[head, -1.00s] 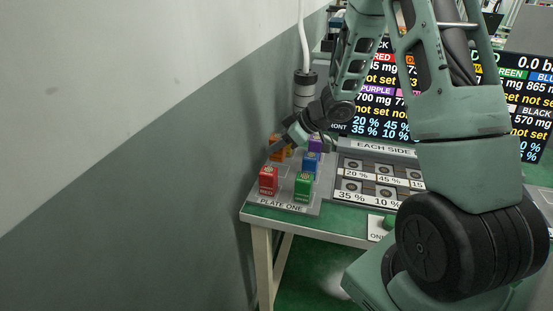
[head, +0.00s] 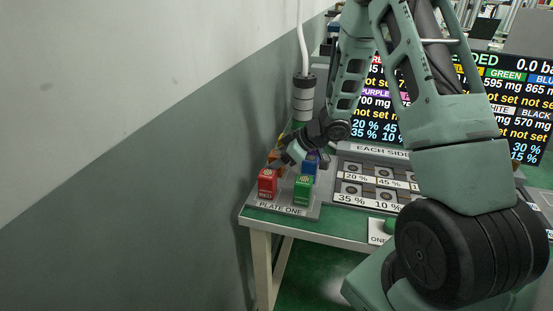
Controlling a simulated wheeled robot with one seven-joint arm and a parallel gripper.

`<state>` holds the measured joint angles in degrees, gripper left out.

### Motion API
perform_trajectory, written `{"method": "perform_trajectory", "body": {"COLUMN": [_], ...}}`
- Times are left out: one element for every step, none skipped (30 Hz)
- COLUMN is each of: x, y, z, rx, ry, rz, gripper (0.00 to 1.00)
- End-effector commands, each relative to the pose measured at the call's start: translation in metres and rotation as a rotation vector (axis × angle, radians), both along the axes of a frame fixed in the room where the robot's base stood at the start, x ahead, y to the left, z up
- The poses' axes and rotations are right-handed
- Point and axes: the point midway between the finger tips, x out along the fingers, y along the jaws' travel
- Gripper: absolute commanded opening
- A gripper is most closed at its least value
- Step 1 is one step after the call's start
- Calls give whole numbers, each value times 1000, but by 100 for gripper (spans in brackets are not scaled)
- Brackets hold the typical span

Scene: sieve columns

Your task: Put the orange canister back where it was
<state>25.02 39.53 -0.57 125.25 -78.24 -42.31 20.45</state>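The orange canister (head: 275,157) is at the left part of PLATE ONE (head: 290,211), behind the red canister (head: 267,183). My gripper (head: 280,161) reaches down from the right with its fingers at the orange canister and appears shut on it. The fingers are small and partly merge with the canister, and its base is hidden behind the red one, so I cannot tell whether it touches the plate. A little yellow (head: 281,139) shows behind the orange canister.
A green canister (head: 303,188) stands at the plate's front right, with a blue canister (head: 310,164) behind it, partly covered by my gripper. The wall (head: 200,180) is close on the left. A sieve rack (head: 375,178) with percent labels lies to the right.

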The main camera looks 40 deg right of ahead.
Motion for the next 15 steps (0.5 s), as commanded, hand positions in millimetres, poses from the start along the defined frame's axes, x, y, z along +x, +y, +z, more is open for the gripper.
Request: {"method": "perform_trajectory", "body": {"x": [0,0,0,0,0,0,-1,-3,-6,-8,-11,-16,-20,-23,-28], "y": [0,0,0,0,0,0,-2,-3,-6,-8,-11,-14,-17,-20,-24], "z": [0,0,0,1,2,4,6,8,12,15,19,25,29,34,41], "rx": [0,0,0,0,-1,0,-1,-2,-2,-2,-2,-2,-2,-2,-3], "ry": [0,0,0,0,0,-2,-1,-2,-2,-2,-2,-2,-2,-3,-3], "rz": [0,0,0,0,1,0,0,0,-2,-3,-3,-3,-3,-2,-3], "gripper": [60,60,60,60,60,60,60,60,60,60,60,60,60,60,60]}}
